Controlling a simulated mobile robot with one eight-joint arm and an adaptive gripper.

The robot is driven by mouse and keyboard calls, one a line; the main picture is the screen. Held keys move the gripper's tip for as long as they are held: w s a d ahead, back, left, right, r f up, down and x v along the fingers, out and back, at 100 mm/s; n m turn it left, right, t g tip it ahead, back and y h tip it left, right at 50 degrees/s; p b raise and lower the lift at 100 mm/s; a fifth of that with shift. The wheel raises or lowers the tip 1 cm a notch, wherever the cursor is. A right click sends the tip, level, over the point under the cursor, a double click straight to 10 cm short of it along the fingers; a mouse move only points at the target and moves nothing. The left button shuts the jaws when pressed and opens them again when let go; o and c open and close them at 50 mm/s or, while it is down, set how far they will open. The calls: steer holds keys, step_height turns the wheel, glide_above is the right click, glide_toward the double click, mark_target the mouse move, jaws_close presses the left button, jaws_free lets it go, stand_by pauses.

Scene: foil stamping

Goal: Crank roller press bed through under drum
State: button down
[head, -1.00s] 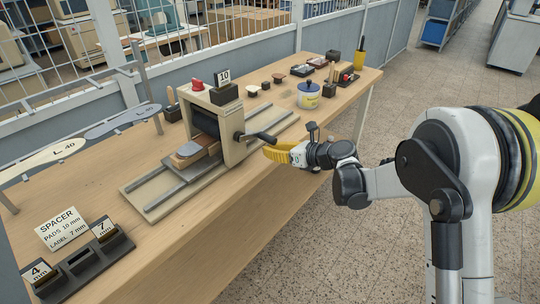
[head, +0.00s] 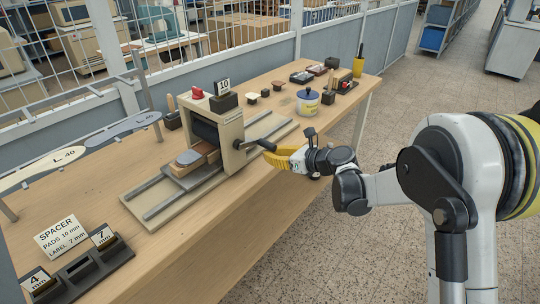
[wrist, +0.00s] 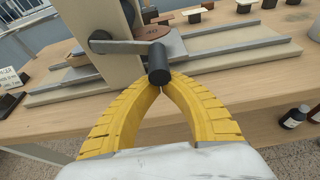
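The roller press (head: 230,135) is a beige frame on the wooden table, with a dark drum (head: 205,130) in its opening. Its bed (head: 183,180) carries a wooden block with a grey plate (head: 188,158) on top, on the near-left side of the drum. The crank (head: 268,146) sticks out from the right side. In the wrist view its grey arm (wrist: 118,47) ends in a black handle (wrist: 158,62). My gripper (head: 276,156) has yellow fingers, which in the wrist view (wrist: 161,88) close together at that handle. The handle partly covers the fingertips.
Long rails (head: 160,207) run on both sides of the press. A spacer rack (head: 85,265) and sign (head: 61,236) stand at front left. A white pot (head: 308,98), small stamps and a yellow cup (head: 357,68) stand toward the far right.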

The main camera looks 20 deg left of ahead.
steer(key=shift+w+d+r+n+t+h+p, duration=0.15)
steer(key=shift+w+r+n+t+p, duration=0.1)
steer(key=shift+r+n, duration=0.3)
steer(key=shift+w+r+n+t+h+p, duration=0.15)
steer(key=shift+w+r+n+t+p, duration=0.1)
steer(key=shift+r+n, duration=0.3)
step_height(320, 180, up, 3)
steer(key=n, duration=0.1)
steer(key=n+t, duration=0.1)
steer(key=shift+w+d+n+t+p, duration=0.1)
steer(key=shift+w+n+t+p, duration=0.05)
steer(key=shift+n+t+p, duration=0.15)
steer(key=r+n+t, duration=0.1)
steer(key=r+n, duration=0.2)
steer(key=shift+s+r+t, duration=0.1)
steer(key=shift+s+t, duration=0.25)
steer(key=shift+t, duration=0.05)
steer(key=shift+s+a+r+p, duration=0.25)
steer(key=shift+r+p, duration=0.1)
steer(key=shift+r, duration=0.2)
